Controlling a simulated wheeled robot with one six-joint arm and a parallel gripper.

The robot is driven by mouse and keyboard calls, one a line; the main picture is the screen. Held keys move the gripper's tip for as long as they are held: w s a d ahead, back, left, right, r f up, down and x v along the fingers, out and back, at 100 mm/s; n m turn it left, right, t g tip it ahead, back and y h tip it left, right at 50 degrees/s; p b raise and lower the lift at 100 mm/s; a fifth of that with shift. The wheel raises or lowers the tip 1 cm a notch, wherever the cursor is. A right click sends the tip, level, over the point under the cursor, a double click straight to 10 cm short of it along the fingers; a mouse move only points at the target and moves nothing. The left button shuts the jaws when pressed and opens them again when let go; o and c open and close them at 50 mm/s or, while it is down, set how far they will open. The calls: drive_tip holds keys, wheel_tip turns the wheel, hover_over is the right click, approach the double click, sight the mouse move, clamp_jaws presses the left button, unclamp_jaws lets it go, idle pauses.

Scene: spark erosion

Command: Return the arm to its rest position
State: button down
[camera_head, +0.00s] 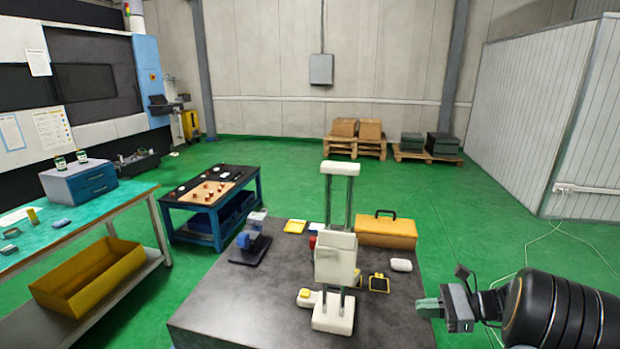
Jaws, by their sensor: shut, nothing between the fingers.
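My gripper (428,308) is at the lower right, a grey body with green fingers pointing left. It is shut and empty. The fingers are beside the right edge of the dark table (225,310); whether they are over the tabletop or just off it I cannot tell. My black arm (548,312) comes in from the right edge of the picture; the rest of it is out of view.
A tall white device (335,262) stands on the dark table, with a yellow case (385,231), a white rounded item (401,265) and a blue-grey device (250,240). A green-topped bench (75,225) is at left. A thin cable lies on the green floor at right. Open floor lies behind.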

drive_tip(key=s+a+f+n+g+h, duration=0.1)
drive_tip(key=s+f+n+g+h, duration=0.1)
drive_tip(key=s, duration=0.1)
drive_tip(key=s+a+f+n+h, duration=0.1)
drive_tip(key=n+h, duration=0.1)
drive_tip(key=shift+s+a+g, duration=0.3)
drive_tip(key=shift+g, duration=0.1)
drive_tip(key=s+n+h, duration=0.1)
drive_tip(key=s+a+n+h, duration=0.1)
drive_tip(key=n+h, duration=0.1)
drive_tip(key=s+a+n+g+h, duration=0.1)
drive_tip(key=s+n, duration=0.1)
drive_tip(key=shift+a+r+h, duration=0.1)
drive_tip(key=shift+h, duration=0.3)
drive_tip(key=s+a+r+n+t+h, duration=0.4)
drive_tip(key=a+r+n, duration=0.3)
drive_tip(key=n, duration=0.3)
drive_tip(key=shift+s+a+r+h, duration=0.4)
drive_tip(key=shift+s+h, duration=0.25)
drive_tip(key=shift+h, duration=0.15)
drive_tip(key=shift+s+d, duration=0.1)
